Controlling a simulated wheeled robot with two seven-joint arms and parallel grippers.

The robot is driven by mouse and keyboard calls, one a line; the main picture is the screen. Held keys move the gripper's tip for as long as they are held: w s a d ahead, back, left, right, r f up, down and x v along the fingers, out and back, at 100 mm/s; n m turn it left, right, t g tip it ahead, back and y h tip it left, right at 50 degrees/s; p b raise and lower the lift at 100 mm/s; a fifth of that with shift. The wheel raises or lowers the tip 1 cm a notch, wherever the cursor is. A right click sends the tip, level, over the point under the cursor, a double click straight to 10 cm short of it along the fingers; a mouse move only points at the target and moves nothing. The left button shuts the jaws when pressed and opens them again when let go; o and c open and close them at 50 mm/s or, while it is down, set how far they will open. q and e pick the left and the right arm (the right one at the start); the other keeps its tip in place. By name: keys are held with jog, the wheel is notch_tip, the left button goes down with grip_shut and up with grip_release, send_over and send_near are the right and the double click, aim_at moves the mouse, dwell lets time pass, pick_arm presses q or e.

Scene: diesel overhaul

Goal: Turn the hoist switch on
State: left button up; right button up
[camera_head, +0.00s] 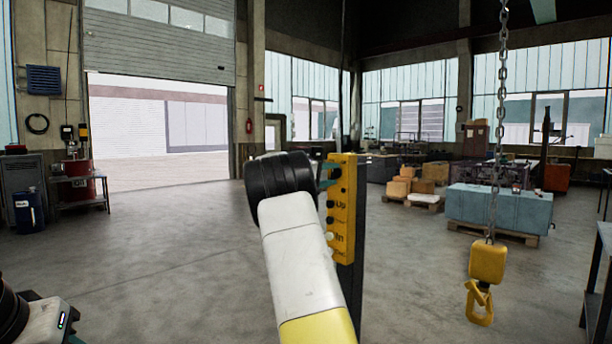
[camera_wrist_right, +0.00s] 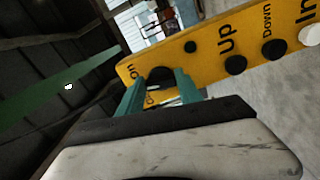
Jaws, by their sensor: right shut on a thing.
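My right gripper (camera_wrist_right: 161,94) is shut on this switch, one teal finger on each side. In the head view my right gripper (camera_head: 326,175) is mostly hidden behind my wrist. Part of my left arm shows at the bottom left, with only a teal bit of its gripper (camera_head: 75,339) visible.
A yellow hoist hook (camera_head: 484,290) hangs on a chain (camera_head: 498,130) at the right. Behind it, a blue-grey crate (camera_head: 500,208) sits on a pallet. Cardboard boxes (camera_head: 405,186) stand farther back. The floor to the left is clear up to the open door.

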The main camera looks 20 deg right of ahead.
jog(key=m, duration=0.6)
jog(key=shift+f, duration=0.25)
jog(key=shift+m, duration=0.4)
jog(key=o, duration=1.4)
jog(key=shift+a, duration=0.1)
jog(key=shift+v, duration=3.85)
